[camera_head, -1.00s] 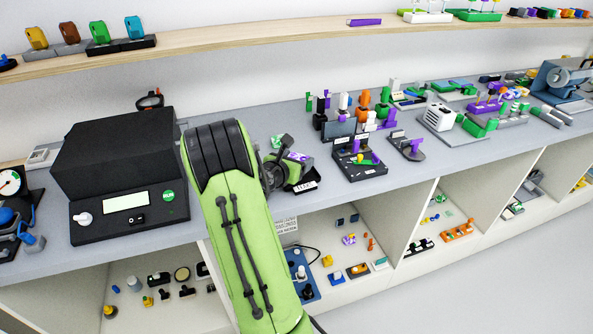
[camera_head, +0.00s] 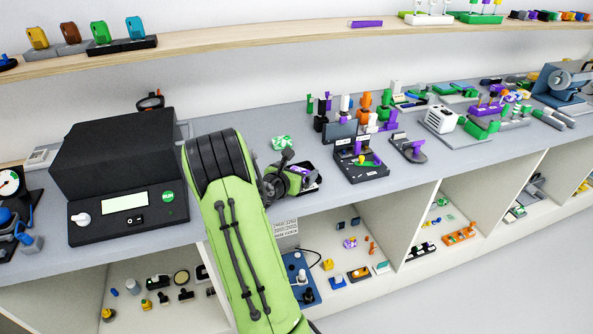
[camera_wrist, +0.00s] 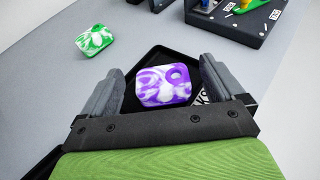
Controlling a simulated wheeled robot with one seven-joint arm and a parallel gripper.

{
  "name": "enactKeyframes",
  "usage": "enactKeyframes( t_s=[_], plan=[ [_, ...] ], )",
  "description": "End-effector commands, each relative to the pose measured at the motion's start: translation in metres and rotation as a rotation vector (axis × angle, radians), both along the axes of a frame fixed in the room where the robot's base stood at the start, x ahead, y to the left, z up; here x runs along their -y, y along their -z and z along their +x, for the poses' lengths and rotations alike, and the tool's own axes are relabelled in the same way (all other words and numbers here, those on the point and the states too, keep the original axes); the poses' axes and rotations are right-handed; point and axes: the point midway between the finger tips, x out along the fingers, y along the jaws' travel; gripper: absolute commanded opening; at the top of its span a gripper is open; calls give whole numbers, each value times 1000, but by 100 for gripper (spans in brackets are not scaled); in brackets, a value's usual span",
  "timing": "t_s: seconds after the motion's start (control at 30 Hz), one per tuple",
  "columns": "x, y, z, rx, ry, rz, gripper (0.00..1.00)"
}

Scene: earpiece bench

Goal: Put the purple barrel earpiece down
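The purple and white marbled barrel earpiece (camera_wrist: 163,86) lies between my gripper's fingers in the wrist view, over or in a black tray (camera_wrist: 158,58). My gripper (camera_wrist: 161,66) is open, with a narrow gap showing on each side of the earpiece. In the head view my gripper (camera_head: 294,181) is low at the bench, at the black tray (camera_head: 315,178). There it mostly hides the earpiece. A white label with dark print shows partly beside the right finger in the wrist view.
A green and white marbled piece (camera_head: 282,142) lies on the grey bench (camera_head: 235,122) just behind the tray. A black fixture with a screen (camera_head: 360,165) stands to the right. A large black machine (camera_head: 120,165) stands to the left. Small parts fill the cubbies below.

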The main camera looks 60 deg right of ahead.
Motion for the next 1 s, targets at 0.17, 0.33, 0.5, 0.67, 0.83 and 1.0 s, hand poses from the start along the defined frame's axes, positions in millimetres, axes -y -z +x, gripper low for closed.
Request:
enactKeyframes(
  t_s=[0.17,0.33,0.5,0.67,0.83,1.0],
  plan=[
    [0,0,0,0,0,0,95],
    [0,-10,0,2,1,-1,95],
    [-34,-26,2,-4,-8,1,95],
    [-77,-41,2,-2,-8,1,95],
    [-105,-51,0,-1,-4,1,95],
    [-113,-54,-1,-1,-1,0,95]
  ],
)
